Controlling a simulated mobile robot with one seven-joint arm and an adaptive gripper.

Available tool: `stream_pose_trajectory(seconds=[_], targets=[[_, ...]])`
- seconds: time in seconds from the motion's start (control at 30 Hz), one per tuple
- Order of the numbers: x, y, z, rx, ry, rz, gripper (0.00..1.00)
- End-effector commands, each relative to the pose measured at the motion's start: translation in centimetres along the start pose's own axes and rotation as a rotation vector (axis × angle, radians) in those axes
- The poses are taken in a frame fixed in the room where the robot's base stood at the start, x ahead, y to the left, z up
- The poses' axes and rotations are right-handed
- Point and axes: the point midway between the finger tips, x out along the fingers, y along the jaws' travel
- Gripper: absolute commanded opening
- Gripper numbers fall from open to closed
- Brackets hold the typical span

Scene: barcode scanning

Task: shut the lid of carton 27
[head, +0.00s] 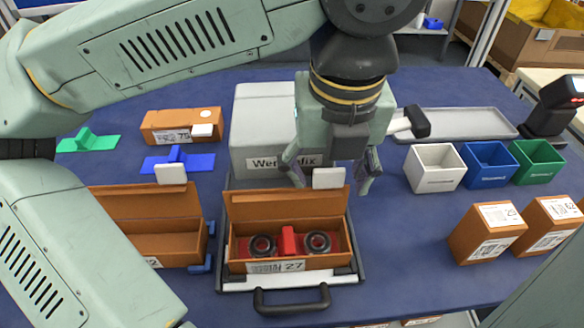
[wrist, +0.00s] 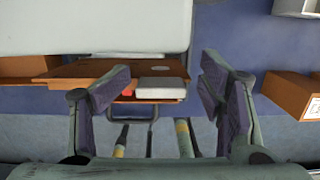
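Carton 27 (head: 285,266) is an orange-brown box at the front middle, its number label facing forward. Its lid (head: 275,208) stands up along the back edge, so the carton is open. A pale tab (head: 329,178) sticks up at the lid's right end. A red part with two black rings (head: 289,242) lies inside. My gripper (head: 331,184) is open and empty, pointing down at the tab, a finger to each side. In the wrist view the lid (wrist: 80,72) and tab (wrist: 160,88) show between the spread fingers (wrist: 162,85); contact cannot be told.
Carton 27 sits on a grey tray with a black handle (head: 291,306). A grey case (head: 258,120) stands close behind. Another open carton (head: 165,244) is at left. White, blue and green bins (head: 437,168) and closed cartons (head: 488,232) stand right. The blue table between is clear.

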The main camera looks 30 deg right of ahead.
Motion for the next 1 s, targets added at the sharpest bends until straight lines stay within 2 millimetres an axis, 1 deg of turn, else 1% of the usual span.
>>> stream_pose_trajectory(seconds=[0.13,0.43,0.57,0.77,0.97,1.0], targets=[[-0.1,0.0,-0.9,0.001,0.000,0.001,0.57],[-0.1,0.0,-1.6,-0.001,0.000,0.001,0.53],[-0.1,0.0,-2.4,0.001,-0.002,0.000,0.45],[0.0,0.1,-3.5,-0.001,-0.001,0.002,0.40],[-0.1,0.0,-3.9,-0.001,-0.001,0.001,0.23],[-0.1,0.0,-3.9,-0.001,-0.001,0.001,0.23]])
